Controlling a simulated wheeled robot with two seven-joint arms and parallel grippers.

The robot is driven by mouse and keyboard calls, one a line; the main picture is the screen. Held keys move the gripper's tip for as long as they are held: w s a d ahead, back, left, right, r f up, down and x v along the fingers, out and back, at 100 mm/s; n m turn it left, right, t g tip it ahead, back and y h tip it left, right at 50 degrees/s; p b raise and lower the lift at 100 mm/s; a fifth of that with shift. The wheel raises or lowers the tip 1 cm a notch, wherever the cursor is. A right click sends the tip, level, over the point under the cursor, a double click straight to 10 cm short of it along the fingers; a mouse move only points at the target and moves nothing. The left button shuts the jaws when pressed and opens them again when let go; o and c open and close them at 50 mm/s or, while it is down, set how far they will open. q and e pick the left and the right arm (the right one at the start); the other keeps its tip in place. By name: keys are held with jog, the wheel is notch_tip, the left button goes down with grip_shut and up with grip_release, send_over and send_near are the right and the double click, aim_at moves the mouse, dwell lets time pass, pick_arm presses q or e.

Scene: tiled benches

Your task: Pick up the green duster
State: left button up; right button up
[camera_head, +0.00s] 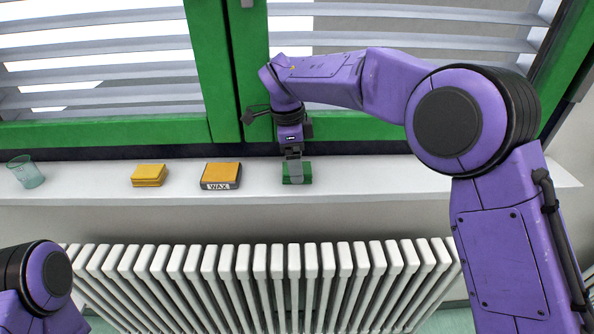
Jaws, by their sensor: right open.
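The green duster (305,172) lies on the white windowsill (368,184), below the window's centre post. My right gripper (295,175) points down directly over it, with its fingers at the duster and covering part of it. The right gripper is open; I cannot tell whether the fingers touch the duster. My left gripper is out of view; only a purple joint of my left arm shows at the lower left.
A white radiator (260,280) is below. The sill right of the duster is clear.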

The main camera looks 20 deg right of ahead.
jog(key=shift+w+f, duration=0.1)
jog(key=shift+f, duration=0.6)
jog(key=c, duration=1.1)
jog(key=shift+c, duration=0.2)
jog(key=shift+d+r, duration=0.1)
jog(key=shift+r, duration=0.45)
jog(key=s+a+r, duration=0.3)
jog(key=a+r, duration=0.9)
jog(key=a, duration=0.1)
jog(key=shift+a, duration=0.4)
jog(key=o, duration=0.5)
jog(key=c, duration=0.4)
